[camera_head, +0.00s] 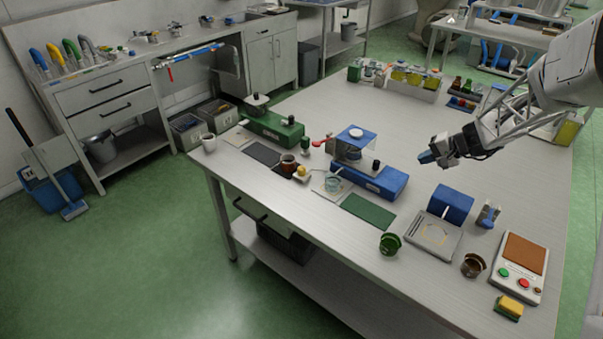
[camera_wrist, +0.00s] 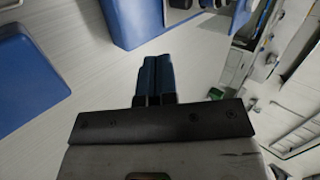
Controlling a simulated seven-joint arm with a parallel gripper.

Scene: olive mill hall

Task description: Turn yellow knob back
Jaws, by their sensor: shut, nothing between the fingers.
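No yellow knob stands out clearly in either view. A white control box (camera_head: 518,268) with a brown top panel lies at the table's right front. On its front strip are a green knob (camera_head: 503,272), a red knob (camera_head: 522,284) and a small orange-brown knob (camera_head: 538,291); its exact colour is hard to tell. My gripper (camera_head: 427,157) is raised above the table's right middle, well behind and left of the box. In the wrist view its blue fingers (camera_wrist: 155,75) are together, with nothing between them.
A blue-based device (camera_head: 370,180) stands left of my gripper, and a blue drum (camera_head: 453,205) stands below it. A yellow-and-green sponge (camera_head: 510,307) and a brown cup (camera_head: 473,265) are near the box.

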